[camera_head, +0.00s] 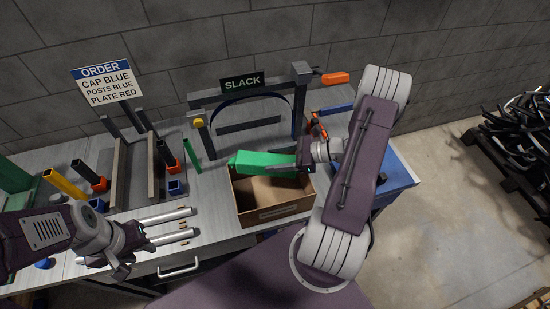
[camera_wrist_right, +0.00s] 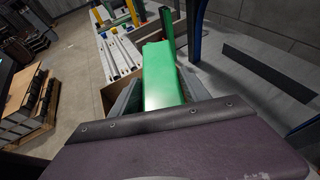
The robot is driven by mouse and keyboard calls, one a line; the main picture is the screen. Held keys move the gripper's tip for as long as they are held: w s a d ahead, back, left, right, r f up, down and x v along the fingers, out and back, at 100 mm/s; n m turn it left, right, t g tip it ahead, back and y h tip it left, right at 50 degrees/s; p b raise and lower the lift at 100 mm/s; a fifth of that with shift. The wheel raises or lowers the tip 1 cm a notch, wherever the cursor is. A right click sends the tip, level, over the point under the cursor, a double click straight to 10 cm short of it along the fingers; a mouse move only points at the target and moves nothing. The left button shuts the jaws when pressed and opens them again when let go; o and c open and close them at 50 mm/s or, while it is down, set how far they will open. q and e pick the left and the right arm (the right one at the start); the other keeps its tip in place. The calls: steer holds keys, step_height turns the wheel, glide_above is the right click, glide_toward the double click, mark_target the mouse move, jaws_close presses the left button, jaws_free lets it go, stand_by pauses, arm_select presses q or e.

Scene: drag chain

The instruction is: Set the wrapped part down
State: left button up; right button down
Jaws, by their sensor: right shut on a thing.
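The wrapped part looks like a long green block (camera_head: 262,163), held over the open cardboard box (camera_head: 275,214). My right gripper (camera_head: 300,157) is shut on the block's right end. The block's far end points left, over the back left of the box. In the right wrist view the green block (camera_wrist_right: 162,75) extends forward from between the jaws, with part of the cardboard box (camera_wrist_right: 112,93) below it. My left gripper (camera_head: 128,246) is low at the left, near silver rods (camera_head: 165,215); its jaw gap is not clear.
A SLACK frame (camera_head: 242,82) with a dark blue arc stands behind the box. An ORDER sign (camera_head: 101,82), dark rails (camera_head: 119,172) and coloured posts (camera_head: 64,184) stand at the left. A blue surface (camera_head: 393,178) lies right of the box, partly behind my right arm.

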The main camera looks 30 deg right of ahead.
steer(key=shift+w+f+b, duration=0.15)
steer(key=shift+f+b, duration=0.15)
steer(key=shift+f, duration=0.2)
steer(key=c, duration=0.5)
jaws_free()
steer(key=shift+r, duration=0.2)
